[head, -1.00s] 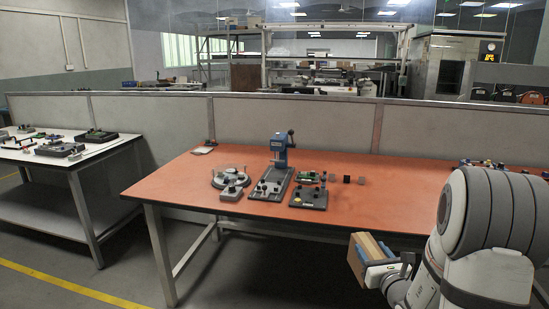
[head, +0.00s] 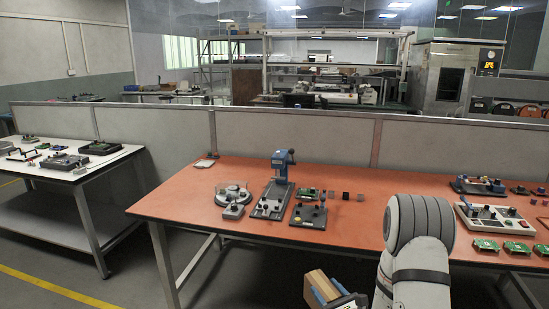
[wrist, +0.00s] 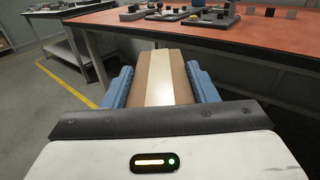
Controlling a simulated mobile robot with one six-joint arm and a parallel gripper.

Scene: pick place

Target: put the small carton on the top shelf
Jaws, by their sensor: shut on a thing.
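The small carton is a brown cardboard box with a pale tape strip along its top. In the wrist view the carton (wrist: 150,80) sits between the two blue fingers of my gripper (wrist: 163,85), which is shut on it. In the head view the carton (head: 318,287) shows at the bottom edge, in front of the orange table and below its top, with my gripper (head: 328,288) around it. The lower part of the carton is cut off there. No shelf that is clearly the task's top shelf can be made out.
The orange-topped table (head: 360,225) bears a blue press (head: 281,170), fixtures, a control box (head: 495,218) and several green circuit boards. A white-topped table (head: 110,160) stands at the left. A grey partition (head: 290,138) runs behind. Floor with a yellow line (head: 60,287) is open at the lower left.

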